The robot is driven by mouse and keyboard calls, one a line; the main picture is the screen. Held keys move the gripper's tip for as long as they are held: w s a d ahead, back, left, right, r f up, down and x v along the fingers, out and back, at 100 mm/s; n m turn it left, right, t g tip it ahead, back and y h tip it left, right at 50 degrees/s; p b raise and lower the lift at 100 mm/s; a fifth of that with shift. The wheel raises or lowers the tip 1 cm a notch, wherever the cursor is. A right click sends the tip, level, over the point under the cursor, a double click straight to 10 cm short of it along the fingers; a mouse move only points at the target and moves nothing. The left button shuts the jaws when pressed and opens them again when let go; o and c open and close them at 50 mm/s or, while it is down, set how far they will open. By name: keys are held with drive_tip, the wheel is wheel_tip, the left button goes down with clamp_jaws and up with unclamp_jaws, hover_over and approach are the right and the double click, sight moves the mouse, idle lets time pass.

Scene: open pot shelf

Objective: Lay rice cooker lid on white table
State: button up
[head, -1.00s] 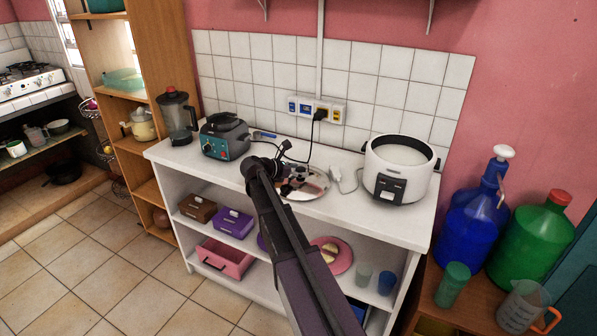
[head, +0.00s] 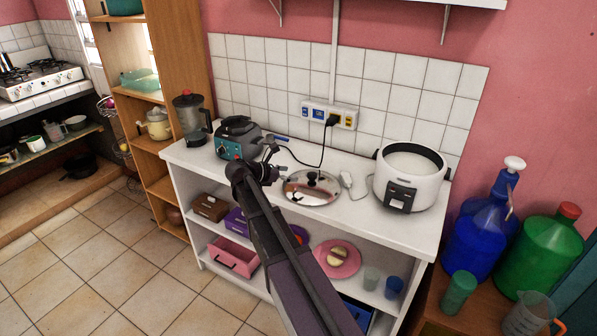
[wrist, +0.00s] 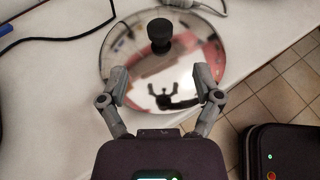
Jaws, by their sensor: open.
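The rice cooker lid (head: 312,188) is a shiny round lid with a black knob, lying flat on the white table (head: 262,204). In the wrist view the lid (wrist: 190,65) fills the middle, with its knob (wrist: 160,34) beyond my fingertips. My gripper (wrist: 160,82) is open and empty, its two fingers spread over the near part of the lid. In the head view my gripper (head: 268,155) is to the left of the lid. The white rice cooker (head: 409,178) stands without a lid to the right of it.
A teal-fronted appliance (head: 238,140) and a blender (head: 191,118) stand at the table's left. A cable with a plug (head: 346,181) lies between lid and cooker. Blue and green jugs (head: 548,240) stand at the right. The table's front strip is clear.

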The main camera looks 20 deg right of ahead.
drive_tip(key=shift+p+v, duration=0.3)
drive_tip(key=shift+v, duration=1)
drive_tip(key=shift+s+f, duration=0.1)
drive_tip(key=shift+s, duration=0.05)
drive_tip(key=s+a+f+m+y, duration=0.3)
drive_tip(key=s+m, duration=0.3)
drive_tip(key=s, duration=0.2)
drive_tip(key=s+a+f+m+g+y, duration=0.1)
drive_tip(key=s+a+f+m+y, duration=0.3)
drive_tip(key=s+a+m+y, duration=0.1)
drive_tip(key=s+a+f+m+y, duration=0.3)
drive_tip(key=s+m, duration=0.5)
drive_tip(key=s, duration=0.3)
drive_tip(key=shift+a+f+m+g+y, duration=0.35)
drive_tip(key=shift+f+y, duration=0.35)
drive_tip(key=shift+y, duration=0.5)
wheel_tip(320, 180, up, 6)
drive_tip(key=p, duration=0.6)
